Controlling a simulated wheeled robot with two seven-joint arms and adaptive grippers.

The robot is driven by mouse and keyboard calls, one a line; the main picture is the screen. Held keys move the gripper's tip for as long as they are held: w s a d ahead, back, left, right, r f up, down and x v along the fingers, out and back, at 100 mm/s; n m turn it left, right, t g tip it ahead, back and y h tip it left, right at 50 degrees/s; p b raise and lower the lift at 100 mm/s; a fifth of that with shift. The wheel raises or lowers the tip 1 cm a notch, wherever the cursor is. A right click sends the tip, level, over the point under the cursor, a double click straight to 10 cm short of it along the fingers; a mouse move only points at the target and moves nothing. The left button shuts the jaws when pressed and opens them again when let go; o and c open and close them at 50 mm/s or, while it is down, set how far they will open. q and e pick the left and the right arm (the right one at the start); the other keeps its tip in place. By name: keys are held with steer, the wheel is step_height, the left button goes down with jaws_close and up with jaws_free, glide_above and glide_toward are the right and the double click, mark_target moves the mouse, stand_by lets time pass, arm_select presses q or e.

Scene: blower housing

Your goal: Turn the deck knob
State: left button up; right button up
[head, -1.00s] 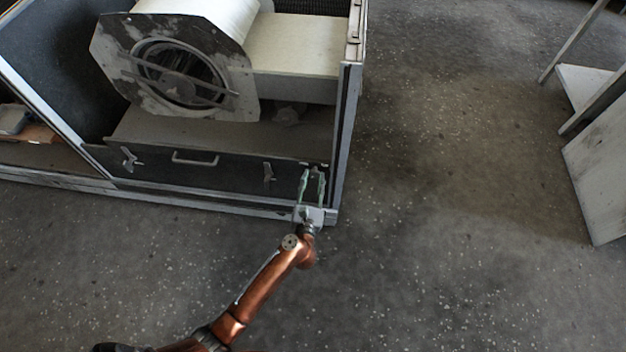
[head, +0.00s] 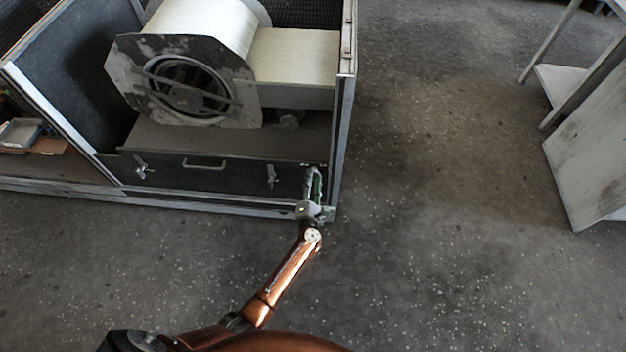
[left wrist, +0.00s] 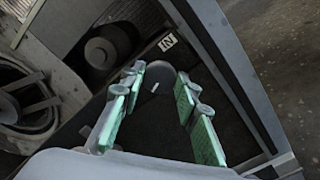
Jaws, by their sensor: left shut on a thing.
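The deck knob (left wrist: 158,98) is a dark grey round knob with a short white mark, seen in the left wrist view on the dark deck near a label reading "IN". My left gripper (left wrist: 161,78) has green-padded fingers on either side of the knob and is shut on it. In the head view, my left gripper (head: 314,172) is at the front right corner of the blower housing (head: 343,120), and it hides most of the knob. My right gripper is not in view.
The blower (head: 188,85) sits in the housing, behind a dark front panel (head: 228,176) with a handle and latches. A round dark part (left wrist: 100,52) stands near the knob. A corner post rises beside my gripper. Floor to the right is clear up to a grey stand (head: 590,150).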

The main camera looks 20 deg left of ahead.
arm_select(q)
steer(key=m, duration=0.2)
steer(key=m+p, duration=0.1)
steer(key=m, duration=0.1)
steer(key=m+p, duration=0.1)
steer(key=m, duration=0.1)
steer(key=shift+d, duration=0.25)
steer(key=m+p, duration=0.1)
steer(key=m, duration=0.2)
steer(key=shift+f+m+p, duration=0.1)
steer(key=shift+m+p, duration=0.25)
steer(key=shift+m, duration=1.15)
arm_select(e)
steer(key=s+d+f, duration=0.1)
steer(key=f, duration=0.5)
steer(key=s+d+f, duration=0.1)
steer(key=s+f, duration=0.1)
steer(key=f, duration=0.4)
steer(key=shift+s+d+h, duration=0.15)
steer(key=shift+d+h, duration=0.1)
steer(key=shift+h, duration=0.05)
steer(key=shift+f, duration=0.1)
arm_select(q)
steer(key=o, duration=1.2)
steer(key=shift+a, duration=0.15)
steer(key=shift+c, duration=0.2)
